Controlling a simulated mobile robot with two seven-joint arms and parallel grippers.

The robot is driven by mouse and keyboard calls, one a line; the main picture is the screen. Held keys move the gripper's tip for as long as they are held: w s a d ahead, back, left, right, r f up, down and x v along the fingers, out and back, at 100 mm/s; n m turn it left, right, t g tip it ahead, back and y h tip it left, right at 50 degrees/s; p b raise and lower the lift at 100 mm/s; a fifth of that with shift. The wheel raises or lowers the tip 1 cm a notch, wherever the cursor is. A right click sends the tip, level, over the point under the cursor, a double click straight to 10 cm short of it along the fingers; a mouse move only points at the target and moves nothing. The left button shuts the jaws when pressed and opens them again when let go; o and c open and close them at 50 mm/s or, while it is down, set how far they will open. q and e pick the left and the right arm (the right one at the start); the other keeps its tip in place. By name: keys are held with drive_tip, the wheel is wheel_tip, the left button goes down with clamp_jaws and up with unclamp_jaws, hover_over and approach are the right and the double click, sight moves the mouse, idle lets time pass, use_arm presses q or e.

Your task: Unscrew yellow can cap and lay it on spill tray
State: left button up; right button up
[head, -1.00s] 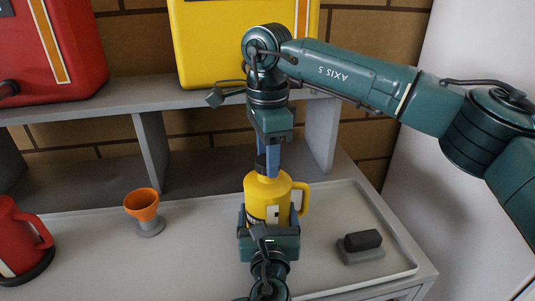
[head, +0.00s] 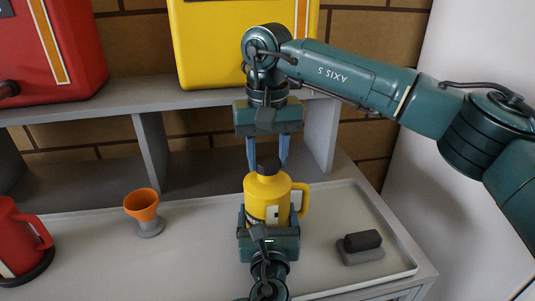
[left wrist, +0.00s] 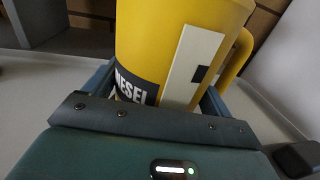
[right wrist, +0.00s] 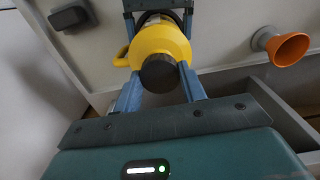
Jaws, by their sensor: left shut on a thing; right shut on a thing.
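The yellow can (head: 266,191) stands upright, with its dark cap (head: 268,167) on top. My left gripper (head: 269,222) is shut on the can's body from the front; the left wrist view shows the can (left wrist: 170,45) with a diesel label between the fingers. My right gripper (head: 267,158) points down from above, its blue fingers on either side of the cap. The right wrist view shows the cap (right wrist: 158,73) between these fingertips, at the can's neck. A pale grey rimmed tray (head: 205,245) lies under the can; I take it as the spill tray.
An orange funnel-like cup (head: 142,204) stands left of the can, and a red jug (head: 18,240) is at far left. A dark-topped grey block (head: 362,247) lies right. A grey shelf (head: 95,103) behind holds large red and yellow canisters. Tray surface between cup and can is clear.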

sight(268, 160)
drive_tip(key=shift+r, duration=0.15)
idle(0.3)
drive_tip(key=shift+r, duration=0.95)
drive_tip(key=shift+r, duration=2)
use_arm(q)
drive_tip(key=o, duration=1.8)
drive_tip(key=shift+c, duration=0.2)
drive_tip(key=s, duration=0.6)
drive_tip(key=s+p, duration=0.1)
drive_tip(key=s, duration=0.5)
drive_tip(key=shift+d, duration=0.2)
use_arm(e)
drive_tip(key=shift+r, duration=0.6)
